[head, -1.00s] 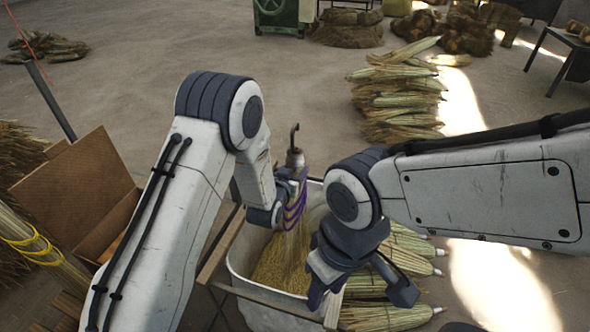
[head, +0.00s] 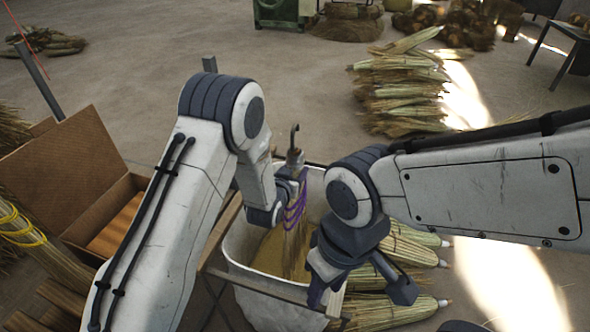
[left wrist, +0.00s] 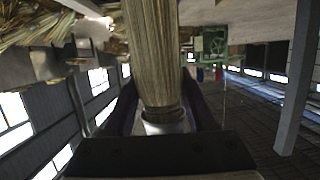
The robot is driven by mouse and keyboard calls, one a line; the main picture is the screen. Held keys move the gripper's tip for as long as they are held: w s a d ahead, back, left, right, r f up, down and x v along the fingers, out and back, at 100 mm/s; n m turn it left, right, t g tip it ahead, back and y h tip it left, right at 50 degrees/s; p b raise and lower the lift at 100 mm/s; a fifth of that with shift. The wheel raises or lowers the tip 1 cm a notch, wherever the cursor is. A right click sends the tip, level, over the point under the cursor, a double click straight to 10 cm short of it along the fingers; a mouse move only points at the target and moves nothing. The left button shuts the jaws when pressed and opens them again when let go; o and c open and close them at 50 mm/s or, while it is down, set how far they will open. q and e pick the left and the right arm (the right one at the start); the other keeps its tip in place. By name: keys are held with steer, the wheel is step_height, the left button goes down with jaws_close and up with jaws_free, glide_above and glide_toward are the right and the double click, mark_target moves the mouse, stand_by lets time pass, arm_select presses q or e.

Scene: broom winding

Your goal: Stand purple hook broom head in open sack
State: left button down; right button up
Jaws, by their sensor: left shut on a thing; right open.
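The purple hook broom head (head: 296,212) hangs upright, hook up and bristles down, with its lower bristles inside the open sack's mouth. Purple bands cross its upper bristles. My left gripper (head: 288,183) is shut on it near the collar. In the left wrist view, the broom head (left wrist: 155,55) runs between the dark fingers. The open sack (head: 268,312) is pale, held in a frame, with yellowish straw-coloured material inside. I cannot tell whether the bristle tips touch that material. My right gripper (head: 328,295) is open and empty over the sack's right front edge, hiding part of it.
Pale broom heads (head: 385,312) lie right of the sack, partly behind my right arm. A stack of broom heads (head: 403,92) stands farther back. A brown open box (head: 75,165) and yellow-banded straw (head: 30,232) are at the left. The floor behind the sack is clear.

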arm_select(q)
step_height(320, 180, down, 11)
steer(key=b, duration=0.9)
steer(key=shift+r, duration=0.2)
steer(key=shift+c, duration=0.7)
jaws_free()
steer(key=shift+s, duration=0.1)
steer(key=v, duration=1)
steer(key=shift+s, duration=0.1)
